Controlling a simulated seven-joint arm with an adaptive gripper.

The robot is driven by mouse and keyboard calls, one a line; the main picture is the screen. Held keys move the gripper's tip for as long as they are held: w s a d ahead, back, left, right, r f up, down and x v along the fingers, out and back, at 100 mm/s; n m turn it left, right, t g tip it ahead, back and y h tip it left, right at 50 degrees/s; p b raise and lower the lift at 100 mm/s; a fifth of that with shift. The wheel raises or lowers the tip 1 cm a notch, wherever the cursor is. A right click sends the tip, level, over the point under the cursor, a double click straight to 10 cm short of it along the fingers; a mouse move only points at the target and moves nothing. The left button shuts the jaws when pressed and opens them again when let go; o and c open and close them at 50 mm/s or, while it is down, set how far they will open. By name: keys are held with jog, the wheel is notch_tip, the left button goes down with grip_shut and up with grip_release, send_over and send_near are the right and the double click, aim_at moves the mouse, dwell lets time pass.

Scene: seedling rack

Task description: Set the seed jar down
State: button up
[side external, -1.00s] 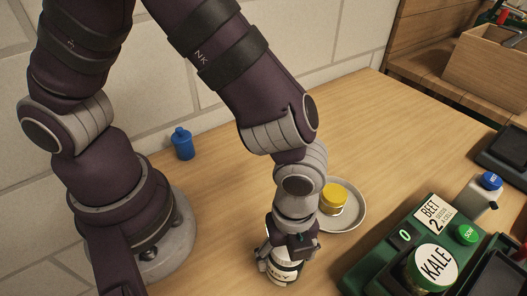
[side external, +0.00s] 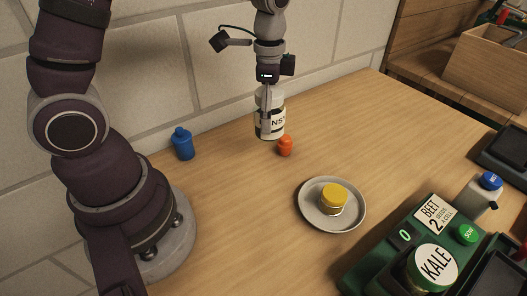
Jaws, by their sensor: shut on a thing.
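My gripper (side external: 267,95) is shut on the seed jar (side external: 276,124), a clear jar with a pale label and dark letters, partly readable as "NSY". The jar is upright near the wall at the back of the table. One finger covers part of its front. I cannot tell whether its base touches the table or hangs just above it. A small orange bottle (side external: 285,147) stands close in front of the jar, to its lower right.
A grey saucer (side external: 312,218) holds a yellow-lidded jar (side external: 333,196). A blue bottle (side external: 183,144) stands left by the wall. A green seeder (side external: 376,262) with a KALE jar (side external: 435,266) is at lower right. The table between is clear.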

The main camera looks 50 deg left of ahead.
jog(key=s+a+n, duration=0.2)
jog(key=a+n, duration=0.5)
jog(key=a, duration=0.6)
jog(key=shift+n, duration=0.4)
jog(key=f, duration=0.8)
jog(key=shift+s+a+f, duration=0.15)
jog(key=shift+s+f, duration=0.15)
jog(key=shift+f, duration=0.1)
jog(key=shift+f, duration=0.15)
jog(key=o, duration=1.2)
jog(key=shift+o, duration=0.2)
